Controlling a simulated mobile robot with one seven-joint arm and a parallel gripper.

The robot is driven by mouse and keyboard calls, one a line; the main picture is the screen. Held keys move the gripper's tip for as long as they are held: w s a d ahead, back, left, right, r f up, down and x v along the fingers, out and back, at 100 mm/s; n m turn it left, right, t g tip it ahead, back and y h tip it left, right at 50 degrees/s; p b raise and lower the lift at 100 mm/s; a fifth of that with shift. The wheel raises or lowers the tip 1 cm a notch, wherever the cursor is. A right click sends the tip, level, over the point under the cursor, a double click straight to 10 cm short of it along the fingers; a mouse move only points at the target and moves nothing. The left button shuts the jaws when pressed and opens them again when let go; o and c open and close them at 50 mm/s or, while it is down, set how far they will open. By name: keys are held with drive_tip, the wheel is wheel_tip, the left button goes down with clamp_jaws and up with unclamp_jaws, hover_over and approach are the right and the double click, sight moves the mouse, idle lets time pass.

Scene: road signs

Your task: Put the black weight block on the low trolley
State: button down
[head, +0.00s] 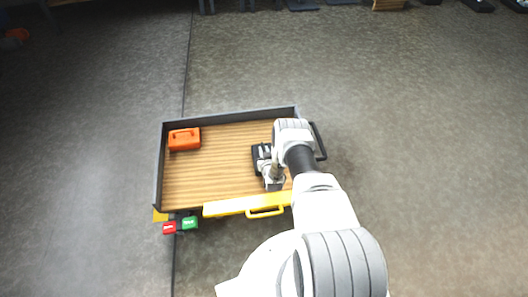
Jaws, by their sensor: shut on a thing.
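The low trolley (220,160) has a ribbed wooden deck with dark raised edges and stands in the middle of the head view. My gripper (264,163) is over the right part of the deck, pointing down, and is shut on the black weight block (256,159). The block's left side shows; my gripper and wrist hide the rest. I cannot tell whether the block touches the deck or is a little above it.
An orange case (184,139) sits in the deck's far left corner. A yellow bar with a handle (250,206) runs along the near edge. The middle of the deck is clear.

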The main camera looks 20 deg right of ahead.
drive_tip(key=shift+w, duration=0.1)
drive_tip(key=c, duration=1.2)
unclamp_jaws()
drive_tip(key=shift+f, duration=0.15)
drive_tip(key=shift+c, duration=0.2)
drive_tip(key=o, duration=0.4)
drive_tip(key=shift+o, duration=0.2)
